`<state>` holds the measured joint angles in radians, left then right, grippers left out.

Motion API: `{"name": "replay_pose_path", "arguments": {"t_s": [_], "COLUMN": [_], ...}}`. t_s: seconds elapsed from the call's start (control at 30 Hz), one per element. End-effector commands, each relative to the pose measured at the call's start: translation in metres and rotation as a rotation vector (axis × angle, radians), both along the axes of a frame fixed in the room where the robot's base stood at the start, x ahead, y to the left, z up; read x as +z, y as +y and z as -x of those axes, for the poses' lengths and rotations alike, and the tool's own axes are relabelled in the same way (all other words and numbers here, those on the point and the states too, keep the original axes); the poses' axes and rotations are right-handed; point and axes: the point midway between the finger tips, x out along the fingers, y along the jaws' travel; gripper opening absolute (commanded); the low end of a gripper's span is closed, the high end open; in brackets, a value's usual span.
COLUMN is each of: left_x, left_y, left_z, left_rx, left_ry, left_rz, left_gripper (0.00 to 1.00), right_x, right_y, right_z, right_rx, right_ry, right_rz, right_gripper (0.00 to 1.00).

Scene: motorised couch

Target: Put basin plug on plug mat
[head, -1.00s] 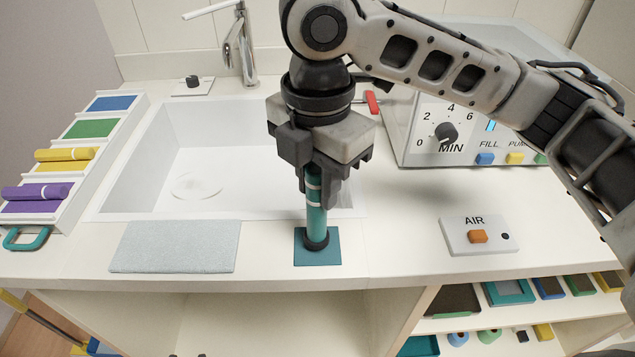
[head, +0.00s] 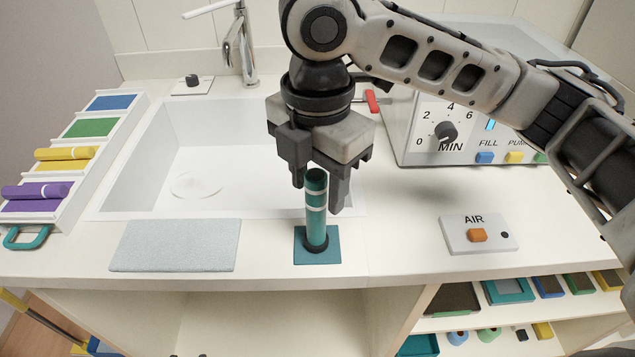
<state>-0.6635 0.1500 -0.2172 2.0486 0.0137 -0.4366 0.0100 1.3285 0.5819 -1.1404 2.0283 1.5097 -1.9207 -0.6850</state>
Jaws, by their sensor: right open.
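The basin plug (head: 316,212) is a teal upright cylinder with white bands and a black foot. It stands on the teal square plug mat (head: 329,256) at the counter's front edge. My right gripper (head: 322,190) is open just above and behind the plug's top, fingers pointing down, one on each side of it. The plug stands free of its grip; whether a finger touches it I cannot tell. My left gripper is not in view.
The white basin (head: 200,150) lies behind, with a tap (head: 238,50) at its back. A grey cloth (head: 175,246) lies left of the mat. A tray of coloured rolls (head: 75,155) is at far left, an AIR switch panel (head: 479,235) at right, and a control box (head: 470,125) behind it.

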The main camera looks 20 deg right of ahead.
Motion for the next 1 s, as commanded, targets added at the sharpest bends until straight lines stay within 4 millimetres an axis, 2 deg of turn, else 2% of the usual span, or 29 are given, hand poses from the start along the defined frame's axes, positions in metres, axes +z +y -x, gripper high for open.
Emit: {"name": "replay_pose_path", "arguments": {"t_s": [0.3, 0.5, 0.7, 1.0], "left_x": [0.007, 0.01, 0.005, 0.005], "left_y": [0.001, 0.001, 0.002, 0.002], "left_z": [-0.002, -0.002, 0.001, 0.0], "left_rx": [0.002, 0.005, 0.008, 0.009], "left_ry": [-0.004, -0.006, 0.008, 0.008], "left_rz": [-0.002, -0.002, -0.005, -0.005], "left_gripper": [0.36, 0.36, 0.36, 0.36], "right_x": [0.069, 0.102, 0.114, 0.114], "right_y": [0.0, 0.0, 0.0, 0.0], "right_z": [-0.001, 0.0, 0.0, 0.0], "right_rx": [-0.001, -0.001, 0.0, 0.0], "right_ry": [-0.005, -0.004, 0.0, 0.002], "right_rz": [-0.002, 0.0, -0.001, -0.001], "right_gripper": [0.46, 0.46, 0.46, 0.46]}}
